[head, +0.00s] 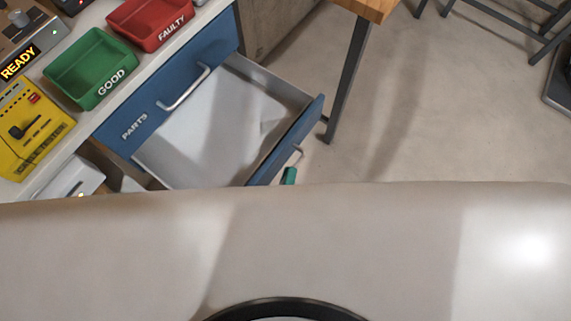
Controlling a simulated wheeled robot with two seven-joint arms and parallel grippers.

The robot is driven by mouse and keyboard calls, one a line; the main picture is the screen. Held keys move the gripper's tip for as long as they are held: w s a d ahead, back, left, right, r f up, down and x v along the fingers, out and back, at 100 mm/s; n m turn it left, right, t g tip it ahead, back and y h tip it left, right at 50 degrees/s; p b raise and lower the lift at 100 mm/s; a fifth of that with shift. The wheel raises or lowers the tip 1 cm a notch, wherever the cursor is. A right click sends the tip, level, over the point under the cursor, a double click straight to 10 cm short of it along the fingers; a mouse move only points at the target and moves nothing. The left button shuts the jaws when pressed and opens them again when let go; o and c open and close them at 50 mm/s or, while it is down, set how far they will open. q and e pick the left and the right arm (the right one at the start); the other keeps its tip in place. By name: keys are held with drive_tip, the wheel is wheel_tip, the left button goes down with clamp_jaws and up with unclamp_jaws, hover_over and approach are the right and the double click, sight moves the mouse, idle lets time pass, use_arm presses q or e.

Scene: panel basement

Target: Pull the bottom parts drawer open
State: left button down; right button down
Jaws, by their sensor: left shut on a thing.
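The bottom parts drawer (215,135) stands pulled out below a closed blue drawer front marked PARTS (135,124). Its pale inside shows, and its blue front panel (292,140) faces right. A short part of its metal handle (298,154) shows on the outer face of that panel. Only a small green-tipped part of my left gripper (289,175) shows, at the handle beside the panel's lower end. It is shut on the handle, though the contact is mostly hidden by my own body. My right gripper is not in view.
On the bench above stand a green GOOD bin (92,70), a red FAULTY bin (150,22) and a yellow cable tester (30,128). A wood-topped table's dark leg (346,80) stands close beyond the drawer.

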use_arm(q)
drive_tip(key=c, duration=1.5)
unclamp_jaws()
drive_tip(key=b+v, duration=0.2)
drive_tip(key=v, duration=1)
drive_tip(key=shift+f, duration=0.15)
